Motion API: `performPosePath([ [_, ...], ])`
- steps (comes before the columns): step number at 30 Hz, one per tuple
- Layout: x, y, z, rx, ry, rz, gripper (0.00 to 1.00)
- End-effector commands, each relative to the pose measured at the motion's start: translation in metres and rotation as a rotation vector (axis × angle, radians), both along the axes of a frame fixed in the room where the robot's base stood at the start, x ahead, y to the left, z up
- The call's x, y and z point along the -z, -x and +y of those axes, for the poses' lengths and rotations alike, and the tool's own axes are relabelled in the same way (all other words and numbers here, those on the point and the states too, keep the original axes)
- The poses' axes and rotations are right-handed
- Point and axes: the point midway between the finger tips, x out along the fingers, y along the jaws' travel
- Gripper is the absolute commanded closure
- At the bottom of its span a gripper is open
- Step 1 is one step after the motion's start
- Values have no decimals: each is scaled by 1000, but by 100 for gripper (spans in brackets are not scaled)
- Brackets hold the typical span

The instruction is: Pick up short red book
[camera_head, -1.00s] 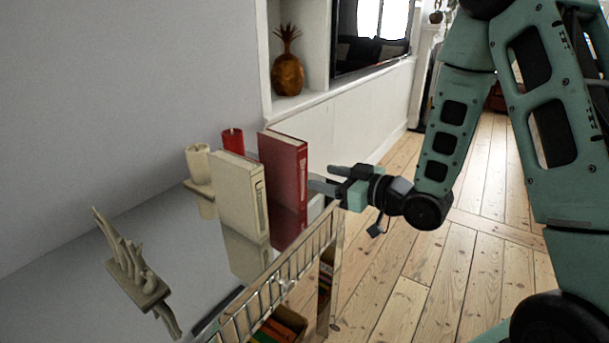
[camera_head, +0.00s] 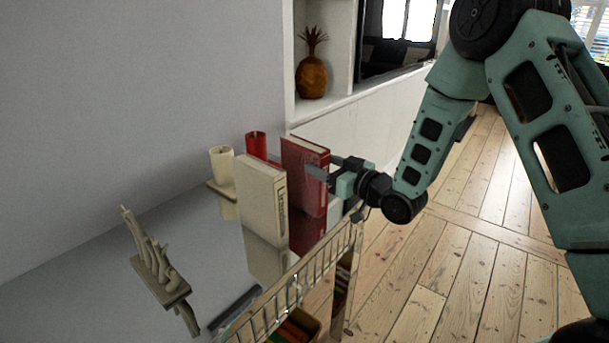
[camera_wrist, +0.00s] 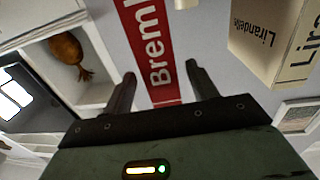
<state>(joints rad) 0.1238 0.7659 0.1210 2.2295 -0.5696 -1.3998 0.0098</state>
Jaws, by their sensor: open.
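The red book (camera_head: 306,176) stands upright on the glossy shelf top, right of a cream book (camera_head: 262,198). In the wrist view the red book's spine (camera_wrist: 152,50) reads "Breml" and lies between the finger directions. My gripper (camera_head: 322,168) is at the red book's right side in the head view, one finger overlapping its spine edge. In the wrist view the open fingers (camera_wrist: 160,84) straddle the spine's width. I cannot tell whether they touch it. The cream book (camera_wrist: 272,40) also shows at the wrist view's upper right.
A red candle (camera_head: 257,145) and a cream candle (camera_head: 221,164) stand behind the books. A metal rail (camera_head: 300,284) edges the shelf. Floor is open to the right.

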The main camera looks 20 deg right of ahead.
Motion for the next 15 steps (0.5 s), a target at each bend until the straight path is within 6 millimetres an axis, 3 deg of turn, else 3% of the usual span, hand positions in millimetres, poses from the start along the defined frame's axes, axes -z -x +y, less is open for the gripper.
performPosePath([
  [10,-6,-36,23,-1,1,-1,42],
  [15,-5,-45,28,0,0,0,42],
])
